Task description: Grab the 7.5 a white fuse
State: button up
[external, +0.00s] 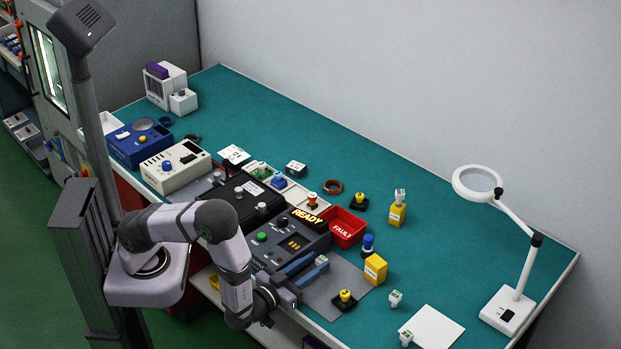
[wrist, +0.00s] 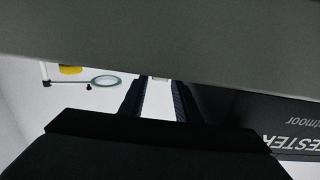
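A third white piece (external: 399,195) stands on a yellow block. Their ratings are too small to read. My gripper (external: 314,263) is low over the grey mat, in front of the tester, left of the loose white pieces. In the wrist view its two dark fingers (wrist: 160,88) are apart. A pale patch shows between the tips; I cannot tell what it is.
The black tester (external: 290,235) with a lit READY sign and a red FAULT bin (external: 345,228) stand behind my gripper. A yellow block (external: 375,269) and a yellow-topped button (external: 345,299) stand close to its right. A magnifier lamp (external: 508,310) stands far right.

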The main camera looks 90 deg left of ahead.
grip_shut()
jog(key=shift+r, duration=0.15)
notch_tip(320, 180, up, 10)
dwell(0.9)
